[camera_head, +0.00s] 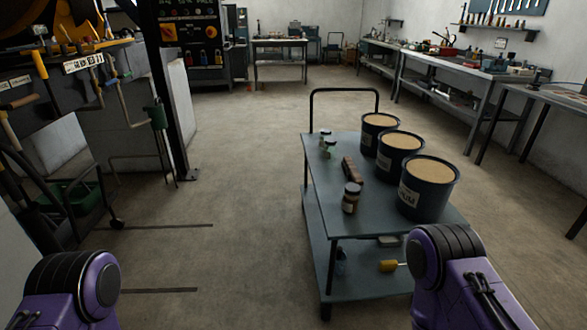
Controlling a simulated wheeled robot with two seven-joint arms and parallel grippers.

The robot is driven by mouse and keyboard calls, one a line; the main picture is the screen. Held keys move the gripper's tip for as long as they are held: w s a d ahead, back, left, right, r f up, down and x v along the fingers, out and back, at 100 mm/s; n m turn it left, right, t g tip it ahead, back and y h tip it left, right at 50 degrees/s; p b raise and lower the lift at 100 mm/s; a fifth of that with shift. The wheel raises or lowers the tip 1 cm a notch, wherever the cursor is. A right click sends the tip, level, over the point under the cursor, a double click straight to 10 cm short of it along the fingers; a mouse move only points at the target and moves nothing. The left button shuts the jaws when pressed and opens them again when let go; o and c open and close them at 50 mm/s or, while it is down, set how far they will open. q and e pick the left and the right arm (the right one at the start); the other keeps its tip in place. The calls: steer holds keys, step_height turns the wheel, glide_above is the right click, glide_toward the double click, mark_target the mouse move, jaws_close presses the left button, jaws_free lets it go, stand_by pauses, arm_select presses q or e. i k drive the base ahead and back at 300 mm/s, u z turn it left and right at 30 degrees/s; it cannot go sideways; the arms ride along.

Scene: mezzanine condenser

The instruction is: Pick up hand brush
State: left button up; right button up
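A brown, oblong object (352,169) that looks like the hand brush lies on the top of a blue-grey cart (328,222), in the middle of the view. It is small here, and I cannot make out its bristles. It lies beside the dark buckets and behind a brown-lidded jar (351,197). Only purple and black parts of my two arms show at the bottom left and bottom right. Both grippers are out of view.
Three dark buckets with tan contents, the nearest a labelled bucket (425,200), fill the cart's right side. Small jars (329,149) stand behind the brush. A yellow-handled item (388,265) lies on the lower shelf. The floor (225,180) left of the cart is mostly clear; workbenches line the right wall.

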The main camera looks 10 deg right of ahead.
mark_target(351, 171)
steer(key=u, duration=0.65)
steer(key=i, duration=1.15)
steer(key=z, duration=0.65)
